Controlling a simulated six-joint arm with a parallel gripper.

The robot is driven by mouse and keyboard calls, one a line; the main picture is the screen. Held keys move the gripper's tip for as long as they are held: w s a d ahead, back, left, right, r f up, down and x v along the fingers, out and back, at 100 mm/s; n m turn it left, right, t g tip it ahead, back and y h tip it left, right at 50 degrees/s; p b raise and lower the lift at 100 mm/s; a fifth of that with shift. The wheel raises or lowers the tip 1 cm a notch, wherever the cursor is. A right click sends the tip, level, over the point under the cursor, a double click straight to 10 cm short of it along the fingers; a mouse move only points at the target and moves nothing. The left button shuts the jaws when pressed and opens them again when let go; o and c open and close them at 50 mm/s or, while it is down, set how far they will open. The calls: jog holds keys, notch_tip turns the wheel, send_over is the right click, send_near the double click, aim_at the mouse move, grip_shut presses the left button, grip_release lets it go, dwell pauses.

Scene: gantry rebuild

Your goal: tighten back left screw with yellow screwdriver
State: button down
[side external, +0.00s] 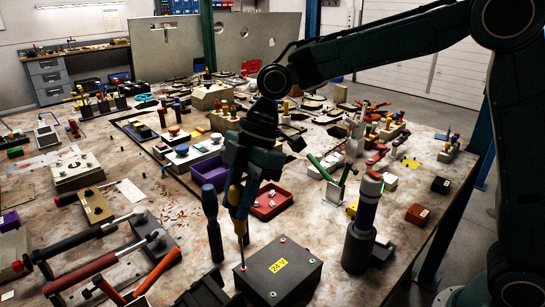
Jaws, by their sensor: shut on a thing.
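My gripper (241,205) points down over the left side of a dark box (298,272) with a yellow "24 V" label. It is shut on the yellow screwdriver (234,195), whose yellow handle is mostly hidden between the fingers. The screwdriver is about upright, and its thin shaft reaches down to the box's left corner. A small reddish screw (242,267) shows there at the tip; I cannot tell whether the tip is seated in it. Other screws show at the back corner (283,239), the right corner (312,261) and the front corner (272,295).
A dark-handled tool (212,215) stands close left of my gripper. A dark cylinder with a purple and red top (361,230) stands right of the box. A red tray (270,203) lies behind. Hammers (95,232) and red-handled tools crowd the left. The worn table (398,262) is partly clear at right.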

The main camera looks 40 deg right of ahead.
aim_at(233, 186)
jog(key=m+t, duration=0.1)
jog(key=m, duration=0.1)
jog(key=m+t, duration=0.1)
jog(key=m, duration=0.1)
jog(key=shift+s+f+m+h, duration=0.1)
jog(key=shift+f+m+h, duration=0.05)
jog(key=shift+m+h, duration=0.2)
jog(key=shift+m, duration=0.25)
jog(key=shift+m, duration=0.4)
jog(key=m+t, duration=0.1)
jog(key=m, duration=0.1)
jog(key=m+h, duration=0.1)
jog(key=m, duration=0.1)
jog(key=shift+m+t+h, duration=0.25)
jog(key=shift+m+t, duration=0.05)
jog(key=shift+t, duration=0.1)
jog(key=shift+r, duration=2.05)
